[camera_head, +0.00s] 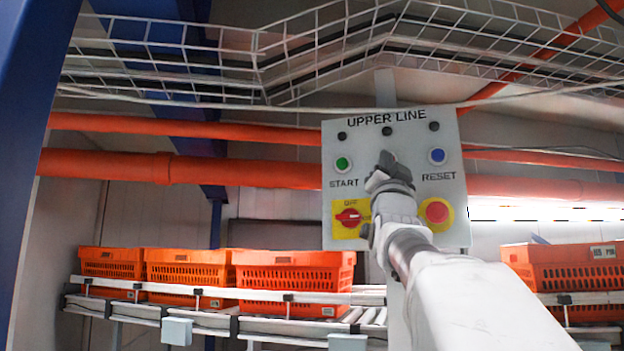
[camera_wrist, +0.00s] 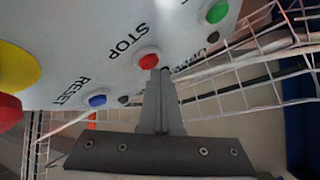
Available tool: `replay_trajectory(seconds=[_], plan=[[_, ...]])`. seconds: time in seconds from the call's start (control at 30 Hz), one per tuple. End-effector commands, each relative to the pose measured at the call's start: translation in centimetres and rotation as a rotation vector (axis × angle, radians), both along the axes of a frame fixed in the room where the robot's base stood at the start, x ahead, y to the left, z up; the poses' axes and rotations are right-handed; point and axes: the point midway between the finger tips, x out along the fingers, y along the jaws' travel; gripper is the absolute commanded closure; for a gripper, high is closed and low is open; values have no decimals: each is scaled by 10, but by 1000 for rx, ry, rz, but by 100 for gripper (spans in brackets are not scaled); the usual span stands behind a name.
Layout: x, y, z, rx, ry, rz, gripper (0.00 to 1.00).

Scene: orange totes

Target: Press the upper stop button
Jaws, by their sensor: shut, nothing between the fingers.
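The control panel (camera_head: 335,190), labelled UPPER LINE, faces me on its post. Its red stop button (camera_wrist: 148,61), with STOP printed beside it, shows in the wrist view; my gripper hides it in the head view. My gripper (camera_head: 385,158) is shut and empty, in front of the panel's upper middle. In the wrist view the closed fingertips (camera_wrist: 161,72) overlap the edge of the stop button. I cannot tell whether they touch it.
A green START button (camera_head: 343,164), a blue RESET button (camera_head: 437,156), a red rotary switch (camera_head: 348,217) and a red emergency button (camera_head: 437,212) surround my gripper. Orange totes (camera_head: 293,271) stand on a conveyor behind. A wire cable tray (camera_head: 330,45) runs above.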

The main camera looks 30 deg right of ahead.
Motion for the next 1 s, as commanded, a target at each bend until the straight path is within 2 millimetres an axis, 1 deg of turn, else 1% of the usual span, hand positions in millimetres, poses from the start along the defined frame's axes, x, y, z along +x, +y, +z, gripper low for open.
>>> replay_trajectory(seconds=[0.1,0.47,0.8,1.0], plan=[[-4,4,-1,-1,-2,1,100],[-7,7,0,-2,-2,0,100],[-31,30,-2,-3,-3,0,100],[-40,39,0,-3,-2,0,100]])
